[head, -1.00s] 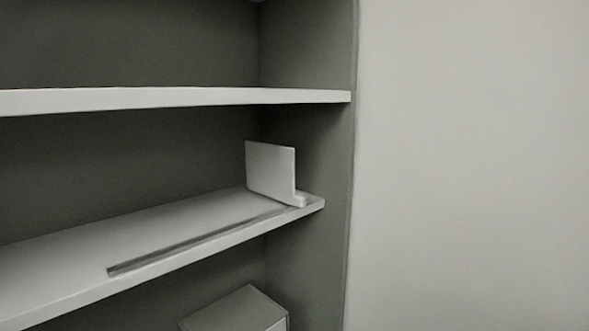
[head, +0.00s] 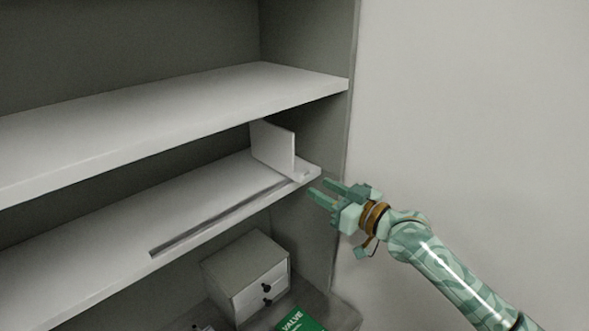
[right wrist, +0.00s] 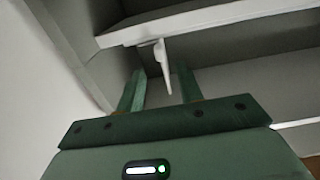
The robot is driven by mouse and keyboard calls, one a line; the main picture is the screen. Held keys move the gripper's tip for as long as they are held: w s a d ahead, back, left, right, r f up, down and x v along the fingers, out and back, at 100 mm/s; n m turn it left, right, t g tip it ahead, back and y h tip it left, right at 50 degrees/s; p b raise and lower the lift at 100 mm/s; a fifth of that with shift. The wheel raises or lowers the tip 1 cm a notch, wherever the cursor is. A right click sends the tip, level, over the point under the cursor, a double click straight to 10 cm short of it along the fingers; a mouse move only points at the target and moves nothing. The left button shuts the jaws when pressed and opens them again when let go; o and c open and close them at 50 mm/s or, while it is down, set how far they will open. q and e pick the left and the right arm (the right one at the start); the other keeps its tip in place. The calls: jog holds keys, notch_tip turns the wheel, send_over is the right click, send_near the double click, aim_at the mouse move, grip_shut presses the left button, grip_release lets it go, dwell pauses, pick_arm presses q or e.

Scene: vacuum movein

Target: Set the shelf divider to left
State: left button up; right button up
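The white shelf divider (head: 273,147) stands upright at the right end of the middle shelf (head: 120,214). A dark slot (head: 215,214) runs left from its foot along the shelf's front edge. My right gripper (head: 319,189) is open and empty, just in front of and slightly below the shelf's right end, apart from the divider. In the right wrist view the divider (right wrist: 162,66) shows beyond and between the two spread fingers of the right gripper (right wrist: 160,82). My left gripper is in neither view.
An upper shelf (head: 180,105) hangs over the divider. Below stand a small drawer box (head: 246,270) and a green box marked VALVE (head: 298,320). A plain wall (head: 470,120) is at the right. The middle shelf is clear left of the divider.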

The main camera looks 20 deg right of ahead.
aim_at(303, 179)
jog(key=p+x, duration=0.1)
jog(key=x, duration=0.9)
jog(key=shift+s, duration=0.1)
jog(key=shift+c, duration=0.3)
jog(key=shift+f, duration=0.1)
grip_shut()
